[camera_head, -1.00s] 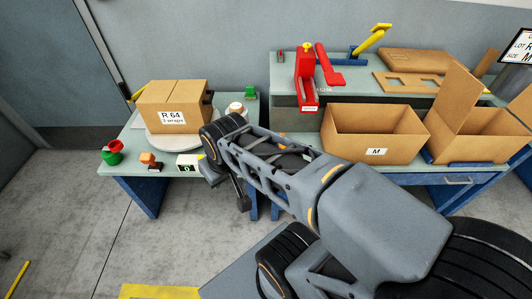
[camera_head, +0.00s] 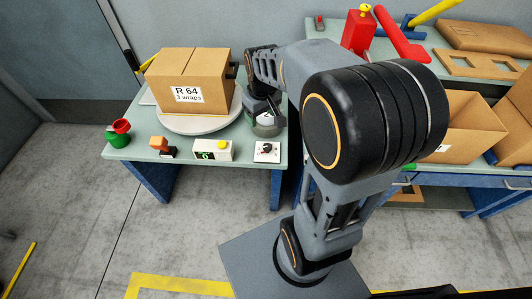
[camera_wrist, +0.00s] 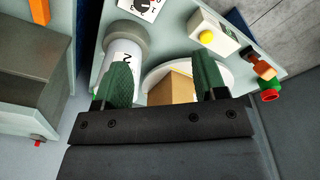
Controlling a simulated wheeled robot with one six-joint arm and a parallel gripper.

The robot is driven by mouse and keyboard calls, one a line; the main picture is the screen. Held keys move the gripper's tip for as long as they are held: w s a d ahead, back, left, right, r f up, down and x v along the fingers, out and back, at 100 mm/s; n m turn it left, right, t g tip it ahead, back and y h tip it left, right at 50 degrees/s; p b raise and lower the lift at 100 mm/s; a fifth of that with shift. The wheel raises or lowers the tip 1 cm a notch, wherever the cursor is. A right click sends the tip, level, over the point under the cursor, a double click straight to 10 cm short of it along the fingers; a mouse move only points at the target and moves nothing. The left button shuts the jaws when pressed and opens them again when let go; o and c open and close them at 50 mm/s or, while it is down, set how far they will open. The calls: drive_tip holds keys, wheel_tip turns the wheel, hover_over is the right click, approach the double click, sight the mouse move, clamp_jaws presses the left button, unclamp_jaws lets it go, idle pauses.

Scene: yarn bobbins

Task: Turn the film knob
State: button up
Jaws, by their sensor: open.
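A small black knob (camera_head: 267,148) sits on a white plate with dark marks, at the front right corner of the left table. In the wrist view the marked plate and its black knob (camera_wrist: 147,6) show at the top edge, partly cut off. My gripper (camera_head: 266,124) is just behind the plate in the head view, pointing down. In the wrist view its green fingers (camera_wrist: 166,72) are spread apart with nothing held. A grey-topped white cylinder (camera_wrist: 124,50) with a dark letter stands by the left finger. I cannot tell if they touch.
A cardboard box (camera_head: 190,80) marked R 64 rests on a round turntable (camera_head: 200,124). Along the table's front are a white box with a yellow button (camera_head: 213,150), an orange-topped piece (camera_head: 160,147) and a red-and-green piece (camera_head: 118,133). The second bench stands right, behind my arm.

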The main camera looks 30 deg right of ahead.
drive_tip(key=n+g+b, duration=0.1)
drive_tip(key=b, duration=0.2)
hover_over(268, 146)
wheel_tip(268, 146, down, 9)
wheel_tip(268, 146, down, 14)
drive_tip(key=b, duration=0.2)
drive_tip(key=shift+a+f+b, duration=0.1)
drive_tip(key=shift+b, duration=0.3)
drive_tip(key=c, duration=0.9)
